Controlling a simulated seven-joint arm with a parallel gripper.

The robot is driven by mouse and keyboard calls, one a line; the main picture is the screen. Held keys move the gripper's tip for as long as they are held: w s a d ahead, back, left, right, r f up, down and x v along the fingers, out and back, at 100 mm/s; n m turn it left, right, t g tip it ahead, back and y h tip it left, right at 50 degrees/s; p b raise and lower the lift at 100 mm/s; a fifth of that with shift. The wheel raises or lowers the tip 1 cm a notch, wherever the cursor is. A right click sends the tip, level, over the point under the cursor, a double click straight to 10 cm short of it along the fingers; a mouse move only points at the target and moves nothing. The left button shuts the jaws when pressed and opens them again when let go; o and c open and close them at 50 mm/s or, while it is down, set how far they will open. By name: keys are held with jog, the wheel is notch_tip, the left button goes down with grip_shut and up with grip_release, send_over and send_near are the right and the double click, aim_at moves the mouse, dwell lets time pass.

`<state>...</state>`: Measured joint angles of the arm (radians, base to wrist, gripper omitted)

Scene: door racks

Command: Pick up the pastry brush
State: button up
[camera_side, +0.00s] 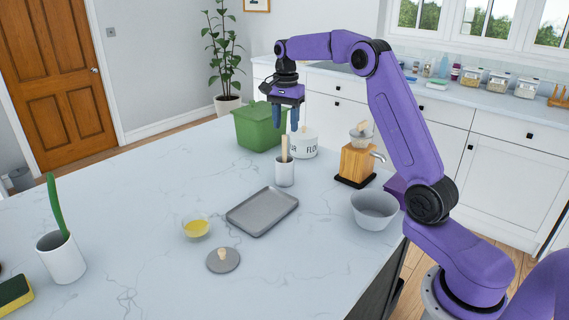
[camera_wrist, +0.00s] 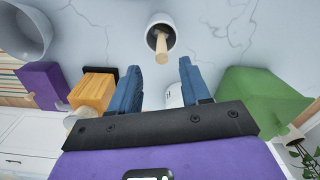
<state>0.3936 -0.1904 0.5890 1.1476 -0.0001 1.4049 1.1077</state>
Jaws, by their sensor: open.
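The pastry brush appears to be the wooden-handled tool (camera_side: 285,148) standing handle up in a small white cup (camera_side: 285,176) near the middle of the counter; its head is hidden in the cup. In the wrist view the wooden handle (camera_wrist: 161,43) points toward the camera from inside the cup (camera_wrist: 151,48). My gripper (camera_side: 285,122) is open and empty, pointing down, with its blue fingers just above the handle's top in the side view. In the wrist view the cup lies beyond the fingertips, roughly centred between them.
A green bin (camera_side: 258,128) and a white flour canister (camera_side: 304,144) stand behind the cup. A wooden dispenser (camera_side: 356,164) and grey bowl (camera_side: 374,209) are at the right. A grey tray (camera_side: 262,211), yellow-filled bowl (camera_side: 196,227) and grey lid (camera_side: 223,260) lie in front.

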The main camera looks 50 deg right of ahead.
aim_at(284, 148)
notch_tip(284, 148, down, 9)
jog(key=shift+w+a, duration=0.1)
jog(key=shift+a, duration=0.05)
dwell(0.4)
jog(key=shift+c, duration=0.3)
grip_shut()
